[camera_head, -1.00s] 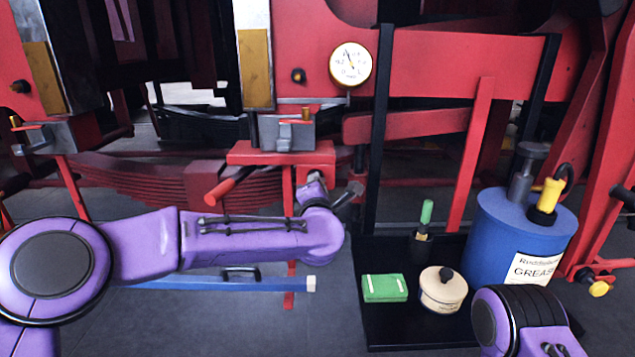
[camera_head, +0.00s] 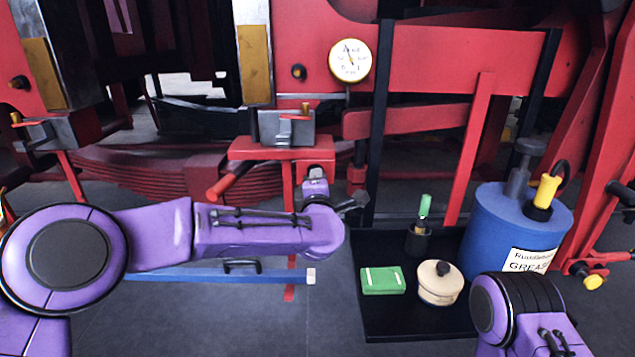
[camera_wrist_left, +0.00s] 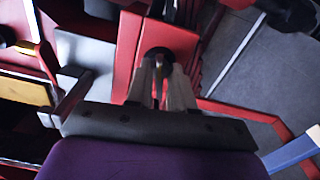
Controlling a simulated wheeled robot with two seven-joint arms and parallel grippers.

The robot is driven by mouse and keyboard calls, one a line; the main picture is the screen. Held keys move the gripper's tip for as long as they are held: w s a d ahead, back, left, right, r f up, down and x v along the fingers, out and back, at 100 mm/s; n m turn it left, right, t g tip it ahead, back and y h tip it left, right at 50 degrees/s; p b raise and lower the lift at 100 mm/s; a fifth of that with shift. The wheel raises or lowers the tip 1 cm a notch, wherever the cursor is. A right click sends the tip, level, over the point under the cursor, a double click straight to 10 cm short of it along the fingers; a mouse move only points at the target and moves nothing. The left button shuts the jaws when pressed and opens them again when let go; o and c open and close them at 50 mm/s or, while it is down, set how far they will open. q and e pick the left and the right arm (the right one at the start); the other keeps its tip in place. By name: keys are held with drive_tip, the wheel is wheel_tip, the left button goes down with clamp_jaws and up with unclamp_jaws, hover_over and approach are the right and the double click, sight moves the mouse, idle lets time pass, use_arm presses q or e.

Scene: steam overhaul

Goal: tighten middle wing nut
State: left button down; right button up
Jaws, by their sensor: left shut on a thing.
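My left gripper (camera_head: 318,172) is at the right side of the red bracket (camera_head: 270,150), below the gauge; my wrist and forearm hide much of it in the head view. In the left wrist view its two pale fingers (camera_wrist_left: 161,75) are shut on a small dark round piece (camera_wrist_left: 158,58) at the red bracket. This piece seems to be the middle wing nut, but its wings are hidden between and behind the fingers. My right gripper is out of view; only part of my right arm shows at the lower right.
A grey block (camera_head: 283,128) with a red lever stands on the bracket, and a red handle (camera_head: 228,185) juts out left. A blue bar (camera_head: 200,275) lies below my left arm.

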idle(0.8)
use_arm(q)
drive_tip(key=c, duration=1.2)
unclamp_jaws()
drive_tip(key=shift+c, duration=0.2)
drive_tip(key=s+b, duration=0.3)
drive_tip(key=s, duration=0.7)
drive_tip(key=shift+s, duration=0.25)
